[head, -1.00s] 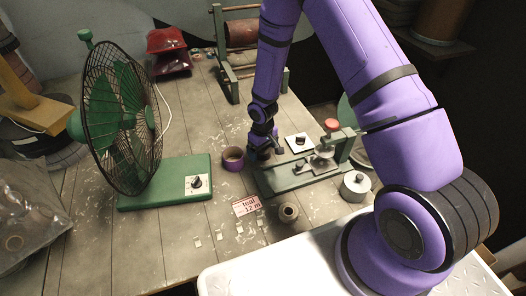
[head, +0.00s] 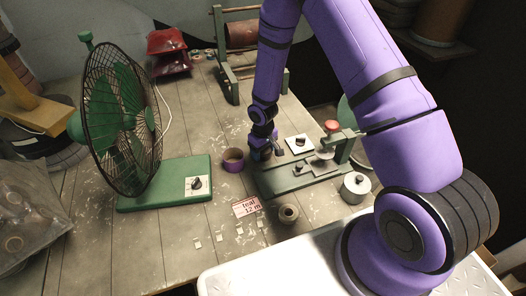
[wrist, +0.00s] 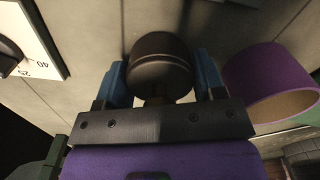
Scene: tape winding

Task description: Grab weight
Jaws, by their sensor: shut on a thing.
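The weight (wrist: 158,62) is a dark, rounded cylinder, large in the wrist view. My gripper (wrist: 158,85) has a blue-padded finger on each side of it and is shut on it. In the head view my gripper (head: 264,150) is low over the workbench, between a purple tape roll and the green winding fixture. The weight is too small and dark there to make out clearly. The underside of the weight is hidden, so I cannot tell whether it touches the bench.
The purple roll (head: 233,160) stands close by; it also shows in the wrist view (wrist: 268,85). The green fixture (head: 300,178), a dial plate (head: 299,143) and a metal canister (head: 355,187) are to the right. A green fan (head: 125,130) stands left. A label card (head: 246,207) lies in front.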

